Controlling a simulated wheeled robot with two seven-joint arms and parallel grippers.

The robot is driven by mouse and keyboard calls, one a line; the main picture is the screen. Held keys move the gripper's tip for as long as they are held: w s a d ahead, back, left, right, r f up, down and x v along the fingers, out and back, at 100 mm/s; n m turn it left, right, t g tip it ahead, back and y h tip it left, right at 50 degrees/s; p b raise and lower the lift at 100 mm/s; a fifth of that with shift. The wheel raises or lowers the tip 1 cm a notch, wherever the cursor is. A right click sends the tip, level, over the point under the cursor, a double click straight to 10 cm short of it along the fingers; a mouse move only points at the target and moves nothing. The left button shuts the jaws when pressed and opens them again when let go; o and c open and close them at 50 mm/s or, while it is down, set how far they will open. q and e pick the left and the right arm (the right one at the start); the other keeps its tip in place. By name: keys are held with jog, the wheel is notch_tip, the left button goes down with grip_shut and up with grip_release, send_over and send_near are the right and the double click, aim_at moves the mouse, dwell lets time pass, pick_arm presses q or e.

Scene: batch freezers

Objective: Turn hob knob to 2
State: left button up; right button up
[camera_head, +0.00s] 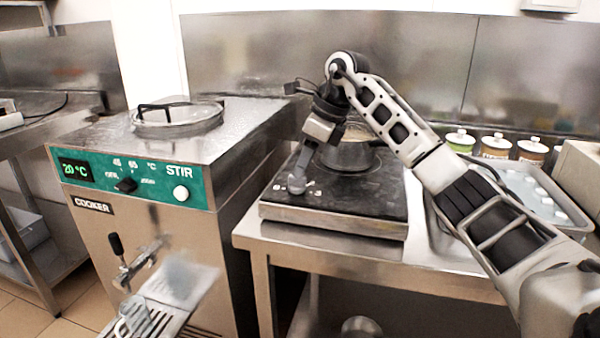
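The hob (355,205) is a flat black-topped unit with a steel front edge, standing on a steel table. Its grey hob knob (296,186) is at the front left of the top, with small pale marks beside it. I cannot read the setting. My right gripper (300,174) reaches down from above, with its fingertips at the knob. The fingers overlap the knob in view, so I cannot tell whether they are closed on it. A metal pot (350,155) sits on the hob, partly hidden behind my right arm. My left gripper is not in view.
The cooker (130,220) with a green panel reading 20 °C stands left of the hob, with a tap and drip tray (165,315) in front. Several lidded jars (496,146) and a tray (520,190) are at the right. A steel wall closes the back.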

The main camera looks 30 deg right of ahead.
aim_at(297, 183)
jog(key=shift+x, duration=1.4)
grip_shut()
